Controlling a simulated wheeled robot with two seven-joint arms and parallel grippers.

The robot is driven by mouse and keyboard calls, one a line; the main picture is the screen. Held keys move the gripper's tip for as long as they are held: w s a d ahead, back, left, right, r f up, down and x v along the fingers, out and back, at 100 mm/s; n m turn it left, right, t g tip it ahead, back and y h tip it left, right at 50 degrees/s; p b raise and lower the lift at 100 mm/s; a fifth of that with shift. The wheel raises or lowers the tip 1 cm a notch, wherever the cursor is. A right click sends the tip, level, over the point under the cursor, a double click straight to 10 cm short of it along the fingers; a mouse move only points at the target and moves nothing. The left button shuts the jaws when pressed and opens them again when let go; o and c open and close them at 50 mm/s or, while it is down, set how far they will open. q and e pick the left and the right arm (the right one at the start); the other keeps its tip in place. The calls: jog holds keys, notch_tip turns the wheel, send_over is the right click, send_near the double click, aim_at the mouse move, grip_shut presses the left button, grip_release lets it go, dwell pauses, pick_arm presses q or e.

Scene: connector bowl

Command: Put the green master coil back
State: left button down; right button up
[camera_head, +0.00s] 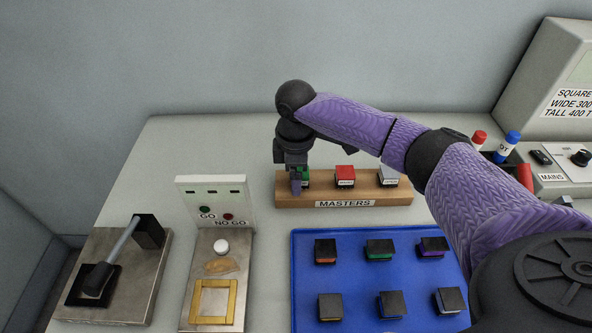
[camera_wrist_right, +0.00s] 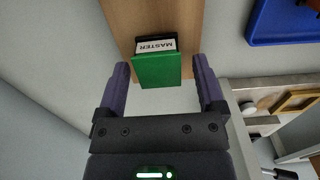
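The green master coil (camera_head: 306,177) is at the left end of the wooden MASTERS rack (camera_head: 396,197), partly hidden by my right gripper (camera_head: 298,184). In the right wrist view, the green coil (camera_wrist_right: 158,70) with its white MASTER label is between the fingers of my right gripper (camera_wrist_right: 160,66). The fingers are apart, with a gap on each side of the coil. The coil appears seated on the rack (camera_wrist_right: 187,20), but its underside is hidden. My left gripper is in neither view.
A red master (camera_head: 345,176) and a pale one (camera_head: 388,176) sit on the rack. A blue tray (camera_head: 350,282) with several black-topped coils lies in front. The GO / NO GO gauge (camera_head: 216,205) and a lever fixture (camera_head: 120,270) stand at left.

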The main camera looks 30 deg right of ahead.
jog(key=shift+r, duration=0.1)
notch_tip(320, 180, up, 12)
jog(key=p, duration=0.4)
